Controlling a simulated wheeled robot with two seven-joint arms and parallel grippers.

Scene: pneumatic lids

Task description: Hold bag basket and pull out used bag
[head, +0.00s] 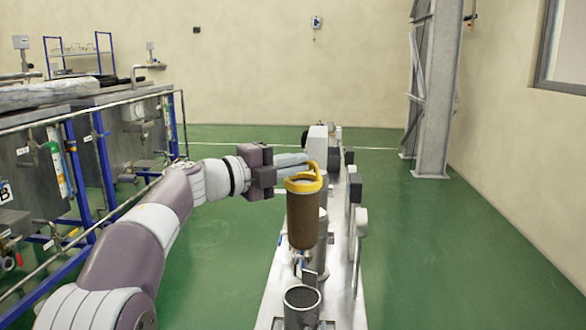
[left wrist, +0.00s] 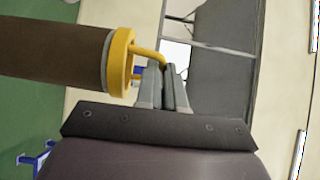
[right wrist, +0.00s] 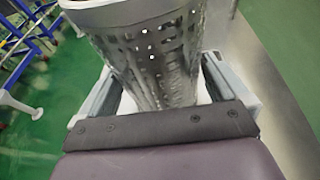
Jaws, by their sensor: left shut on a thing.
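The used bag (head: 303,218), a long brown cylinder with a yellow rim and loop handle (head: 312,170), hangs upright above the machine. My left gripper (head: 292,160) is shut on the handle from the left. The left wrist view shows its closed fingers (left wrist: 163,88) at the yellow loop, with the brown bag (left wrist: 50,52) beside them. The grey bag basket (head: 302,297) stands low in the head view with its dark opening upward. The right wrist view shows the perforated metal basket (right wrist: 158,55) between my right gripper's spread fingers (right wrist: 160,85). Whether both fingers press on it is unclear.
A narrow pale machine base (head: 345,300) runs away from me, with a white block (head: 318,142) and grey fittings along it. Blue-framed tanks and railings (head: 85,150) stand at left. A grey steel column (head: 435,100) stands at the far right. Green floor lies clear right of the machine.

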